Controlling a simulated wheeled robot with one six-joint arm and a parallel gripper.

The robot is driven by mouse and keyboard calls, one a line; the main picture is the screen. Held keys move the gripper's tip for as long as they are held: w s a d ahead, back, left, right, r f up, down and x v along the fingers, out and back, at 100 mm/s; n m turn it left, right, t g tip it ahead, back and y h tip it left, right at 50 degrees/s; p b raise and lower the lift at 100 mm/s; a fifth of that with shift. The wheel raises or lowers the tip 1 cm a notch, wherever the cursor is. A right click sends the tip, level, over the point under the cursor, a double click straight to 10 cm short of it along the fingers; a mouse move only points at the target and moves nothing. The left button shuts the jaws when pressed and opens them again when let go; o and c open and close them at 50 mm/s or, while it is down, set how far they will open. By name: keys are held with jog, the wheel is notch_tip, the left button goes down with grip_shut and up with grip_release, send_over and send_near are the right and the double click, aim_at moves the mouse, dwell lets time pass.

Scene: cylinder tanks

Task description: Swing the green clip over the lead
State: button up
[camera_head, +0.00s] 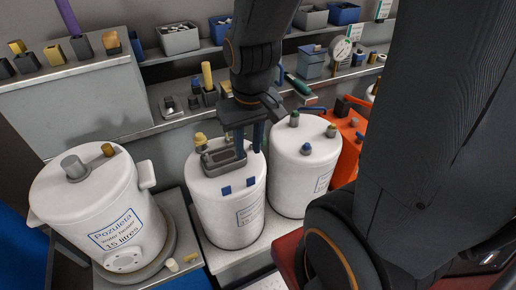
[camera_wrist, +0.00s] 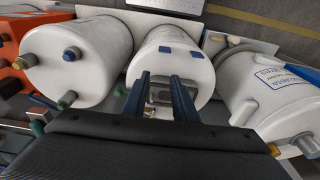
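My gripper (camera_head: 248,150) points down over the top of the middle white tank (camera_head: 232,210). Its two dark blue fingers are apart, and they also show in the wrist view (camera_wrist: 160,77). A grey rectangular fitting (camera_head: 220,162) on the tank top lies at the fingers; in the wrist view part of it (camera_wrist: 160,96) shows between them. I cannot tell whether they touch it. A green-capped post (camera_head: 294,119) stands on the right white tank (camera_head: 305,170), and a dark green piece (camera_head: 299,85) lies on the shelf behind. I cannot tell a green clip or a lead for certain.
A left white tank (camera_head: 100,215) with a blue-framed label stands on a round base. An orange unit (camera_head: 347,145) stands right of the tanks. Shelves behind hold bins (camera_head: 179,38), a gauge (camera_head: 340,48) and several small fittings. Two blue tabs (camera_wrist: 181,50) sit on the middle tank.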

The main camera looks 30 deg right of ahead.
dwell(0.4)
jog(key=shift+o, duration=0.8)
jog(key=m+t+y+b, duration=0.1)
jog(key=m+y+b, duration=0.25)
jog(key=m, duration=2.15)
send_near(265, 139)
jog(key=f, duration=0.2)
jog(key=shift+y, duration=0.25)
jog(key=x, duration=0.6)
jog(key=shift+w+a+f, duration=0.15)
jog(key=shift+w+a, duration=0.2)
jog(key=shift+a, duration=0.05)
grip_shut()
